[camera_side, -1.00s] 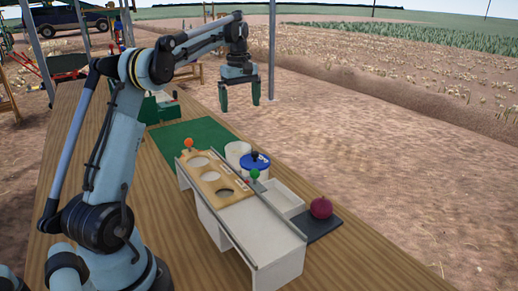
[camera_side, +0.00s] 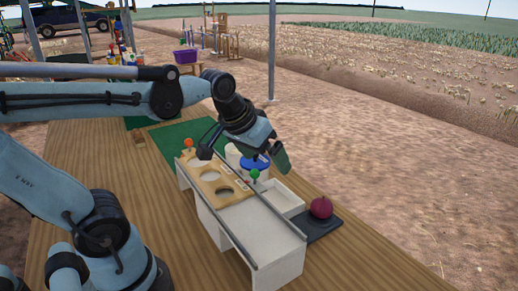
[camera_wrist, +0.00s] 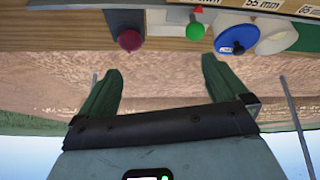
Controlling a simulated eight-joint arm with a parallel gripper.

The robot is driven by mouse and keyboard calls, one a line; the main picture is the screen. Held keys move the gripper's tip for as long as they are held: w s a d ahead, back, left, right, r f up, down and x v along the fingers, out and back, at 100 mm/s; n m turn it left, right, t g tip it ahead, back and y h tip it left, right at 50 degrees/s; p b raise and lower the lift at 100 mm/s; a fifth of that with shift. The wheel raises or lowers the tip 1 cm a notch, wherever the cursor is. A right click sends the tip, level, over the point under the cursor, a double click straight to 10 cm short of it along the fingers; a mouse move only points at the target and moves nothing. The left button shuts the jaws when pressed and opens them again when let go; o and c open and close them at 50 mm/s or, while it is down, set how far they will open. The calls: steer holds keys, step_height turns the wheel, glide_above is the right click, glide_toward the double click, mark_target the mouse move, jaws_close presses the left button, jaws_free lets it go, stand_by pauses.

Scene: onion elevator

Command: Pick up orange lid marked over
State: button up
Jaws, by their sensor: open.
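An orange round knob (camera_side: 188,143) stands at the far left end of the wooden board with round holes (camera_side: 208,174) in the side view. No lettering on it can be read, and the lid under it is too small to make out. My gripper (camera_side: 281,164) is to the right of the orange knob, above the white tray's far side, tilted and apart from it. In the wrist view my gripper (camera_wrist: 160,66) is open with nothing between its green fingers. The orange knob cannot be made out in the wrist view.
A blue lid (camera_wrist: 234,39) on a bucket, a green knob (camera_side: 254,173), a white tray (camera_side: 283,198) and a red onion (camera_side: 321,207) stand close by. The white stand (camera_side: 268,250) carries the board. Wooden table (camera_side: 110,170) is clear at left.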

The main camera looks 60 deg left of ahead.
steer(key=s+d+f+m, duration=0.1)
steer(key=s+d+f+m+t, duration=0.1)
steer(key=s+f, duration=0.1)
steer(key=shift+d+f+m, duration=0.2)
steer(key=shift+d+m, duration=0.1)
steer(key=shift+d, duration=0.1)
steer(key=shift+s+d+f+h, duration=0.15)
steer(key=shift+h, duration=0.15)
steer(key=shift+c, duration=1.1)
steer(key=c, duration=0.6)
